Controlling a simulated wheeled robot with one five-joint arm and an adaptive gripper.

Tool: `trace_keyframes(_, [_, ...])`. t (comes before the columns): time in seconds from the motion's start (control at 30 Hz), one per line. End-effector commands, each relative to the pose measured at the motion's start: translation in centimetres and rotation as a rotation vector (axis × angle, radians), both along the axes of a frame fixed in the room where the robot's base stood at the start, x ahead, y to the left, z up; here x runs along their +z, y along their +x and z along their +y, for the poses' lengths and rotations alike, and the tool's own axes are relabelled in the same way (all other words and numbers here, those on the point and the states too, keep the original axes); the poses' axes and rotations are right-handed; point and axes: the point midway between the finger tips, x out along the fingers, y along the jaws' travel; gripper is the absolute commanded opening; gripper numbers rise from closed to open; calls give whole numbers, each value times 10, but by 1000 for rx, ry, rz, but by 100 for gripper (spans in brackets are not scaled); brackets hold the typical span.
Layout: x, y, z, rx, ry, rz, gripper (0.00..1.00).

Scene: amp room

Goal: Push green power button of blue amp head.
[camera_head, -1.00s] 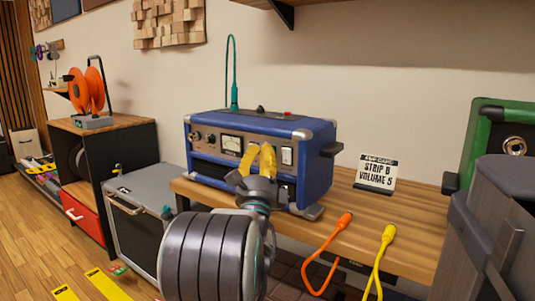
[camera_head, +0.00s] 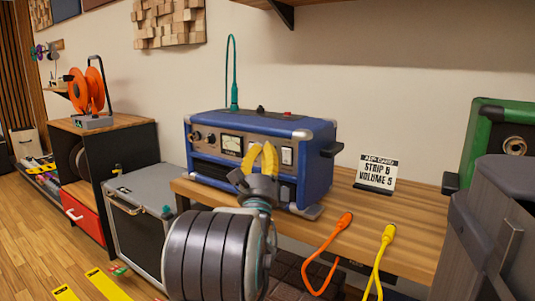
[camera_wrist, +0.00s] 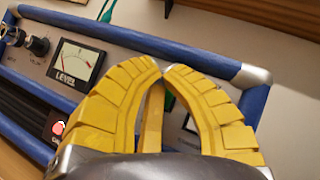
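The blue amp head (camera_head: 316,170) stands on the wooden bench, its front panel with a level meter (camera_head: 232,145) and a white switch (camera_head: 287,155). My gripper (camera_head: 262,147) is in front of the panel, between the meter and the switch in the head view. Its yellow fingers hold nothing visible, and their tips nearly meet in the wrist view (camera_wrist: 163,70). A green patch (camera_wrist: 169,101) shows between the fingers there; I cannot tell if it is the power button. A red button (camera_wrist: 58,128) shows below the meter. The fingers hide part of the panel, and contact cannot be judged.
A teal cable (camera_head: 234,70) rises from the amp's top. A card (camera_head: 377,173) stands right of the amp. Orange (camera_head: 345,219) and yellow (camera_head: 388,236) cables hang over the bench's front edge. A green-cased unit (camera_head: 479,135) is at right, a grey case (camera_head: 137,235) at left.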

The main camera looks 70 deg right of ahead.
Motion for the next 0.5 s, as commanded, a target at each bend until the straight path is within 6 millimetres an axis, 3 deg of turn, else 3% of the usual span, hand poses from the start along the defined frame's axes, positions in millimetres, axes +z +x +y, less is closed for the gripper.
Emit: trace_keyframes(0.5, [0, 0, 4, 1, 0, 1, 0])
